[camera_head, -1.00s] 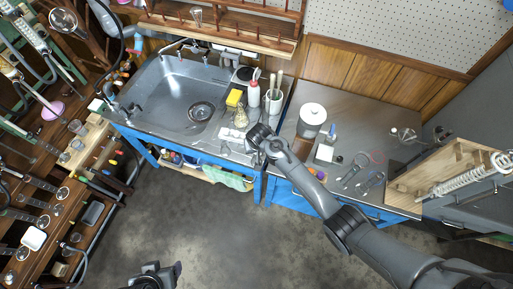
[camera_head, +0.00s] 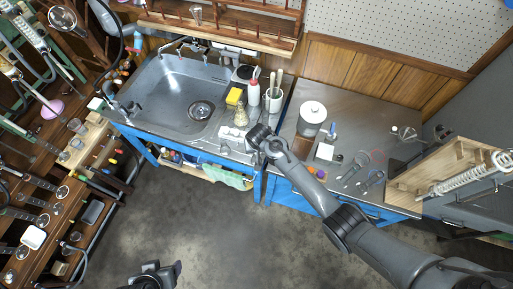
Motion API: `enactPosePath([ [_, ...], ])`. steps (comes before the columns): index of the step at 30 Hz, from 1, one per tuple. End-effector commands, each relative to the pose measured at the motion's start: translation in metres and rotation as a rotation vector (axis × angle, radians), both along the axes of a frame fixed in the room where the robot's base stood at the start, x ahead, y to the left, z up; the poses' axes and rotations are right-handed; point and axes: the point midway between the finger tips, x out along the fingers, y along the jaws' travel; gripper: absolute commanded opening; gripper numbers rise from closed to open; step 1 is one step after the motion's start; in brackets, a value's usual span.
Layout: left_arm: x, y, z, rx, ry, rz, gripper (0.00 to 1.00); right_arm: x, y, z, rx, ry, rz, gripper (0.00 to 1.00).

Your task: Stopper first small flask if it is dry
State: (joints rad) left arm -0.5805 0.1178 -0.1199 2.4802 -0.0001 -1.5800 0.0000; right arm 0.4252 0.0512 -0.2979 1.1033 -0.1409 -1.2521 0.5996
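My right gripper (camera_head: 257,138) reaches from the right to the front edge of the sink counter, beside small glassware. Its fingers are too small and dark to tell open from shut. A small pale glass piece (camera_head: 241,117), perhaps a flask, stands upright on the counter between the yellow sponge and my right gripper. Whether it is dry or stoppered cannot be told. Small glass vessels (camera_head: 76,143) sit in a wooden rack at the left; their kind is unclear. My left gripper (camera_head: 168,274) hangs over the floor at the bottom edge, apart from everything. No stopper can be made out.
The steel sink (camera_head: 165,95) is left of the glassware. A yellow sponge (camera_head: 234,96), a white bottle (camera_head: 253,93) and a white utensil cup (camera_head: 273,101) stand behind. A white-lidded pot (camera_head: 312,112) is on the right counter. The floor in front is clear.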

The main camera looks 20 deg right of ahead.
Motion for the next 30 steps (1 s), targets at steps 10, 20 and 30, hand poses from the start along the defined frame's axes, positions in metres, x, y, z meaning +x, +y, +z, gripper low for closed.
enactPosePath([
  [10, 0.0000, -0.0012, -0.0001, -0.005, 0.000, 0.004, 0.67, 0.0001, 0.0000, -0.0001, 0.000, 0.000, 0.000, 0.01],
  [20, -0.0001, 0.0008, -0.0023, 0.004, 0.000, -0.002, 0.67, 0.0002, 0.0002, -0.0038, 0.000, 0.000, 0.001, 0.01],
  [30, -0.0001, 0.0020, -0.0048, 0.008, 0.000, -0.006, 0.67, 0.0000, 0.0003, -0.0088, 0.000, 0.000, 0.001, 0.01],
])
